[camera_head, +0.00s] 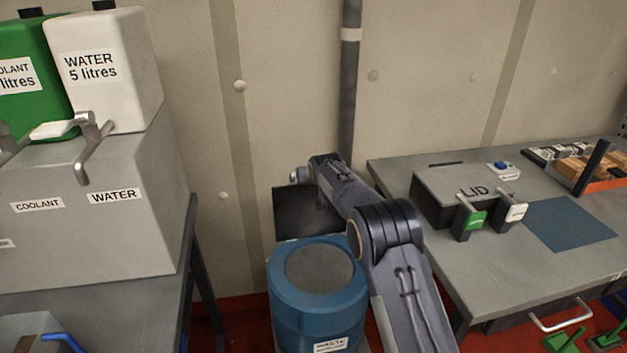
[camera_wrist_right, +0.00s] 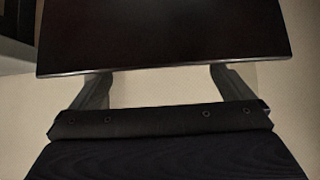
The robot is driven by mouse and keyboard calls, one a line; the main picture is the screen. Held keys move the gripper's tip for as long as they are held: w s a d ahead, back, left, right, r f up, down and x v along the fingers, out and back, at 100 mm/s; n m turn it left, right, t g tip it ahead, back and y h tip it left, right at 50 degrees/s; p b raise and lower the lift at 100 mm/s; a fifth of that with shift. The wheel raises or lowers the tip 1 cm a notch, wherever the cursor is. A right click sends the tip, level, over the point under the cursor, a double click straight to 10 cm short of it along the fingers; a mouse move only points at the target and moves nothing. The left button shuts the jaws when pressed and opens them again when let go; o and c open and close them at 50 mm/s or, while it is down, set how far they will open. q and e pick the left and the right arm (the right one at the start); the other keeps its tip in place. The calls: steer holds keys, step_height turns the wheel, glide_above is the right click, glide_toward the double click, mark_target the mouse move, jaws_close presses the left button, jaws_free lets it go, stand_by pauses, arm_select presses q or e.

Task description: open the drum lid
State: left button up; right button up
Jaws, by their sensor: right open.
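The blue drum (camera_head: 318,312) stands on the floor between the two tables, with a round grey area (camera_head: 319,268) on its top. A dark square panel, seemingly the drum lid (camera_head: 300,212), stands raised at the drum's back edge. In the right wrist view the dark panel (camera_wrist_right: 160,35) fills the top. My right arm reaches over the drum's right side to the panel. My right gripper (camera_wrist_right: 160,88) is open, its two fingers wide apart. The panel hides their tips, and I cannot tell whether they touch it. My left gripper is out of view.
A grey cabinet (camera_head: 90,235) with water (camera_head: 110,85) and coolant (camera_head: 18,85) containers stands left. A vertical pipe (camera_head: 350,90) runs up the wall.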

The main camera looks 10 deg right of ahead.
steer(key=v, duration=0.3)
steer(key=shift+f, duration=0.1)
steer(key=s+d+r+m+g+y, duration=0.1)
steer(key=s+d+r, duration=0.2)
steer(key=s, duration=0.4)
steer(key=s+d+r+m, duration=0.1)
steer(key=s+d+r, duration=0.25)
steer(key=s, duration=0.35)
steer(key=s+d+r+m+g+y, duration=0.1)
steer(key=s+d+r, duration=0.15)
steer(key=s, duration=0.45)
steer(key=s+a+f+g+y, duration=0.1)
steer(key=s+a+f, duration=0.2)
steer(key=s, duration=1.4)
steer(key=s+a+f+n+g, duration=0.1)
steer(key=s+a+f, duration=0.2)
steer(key=s, duration=1.4)
steer(key=shift+s+g+y+p, duration=0.3)
steer(key=shift+s+y+p, duration=0.05)
steer(key=shift+s+y, duration=0.05)
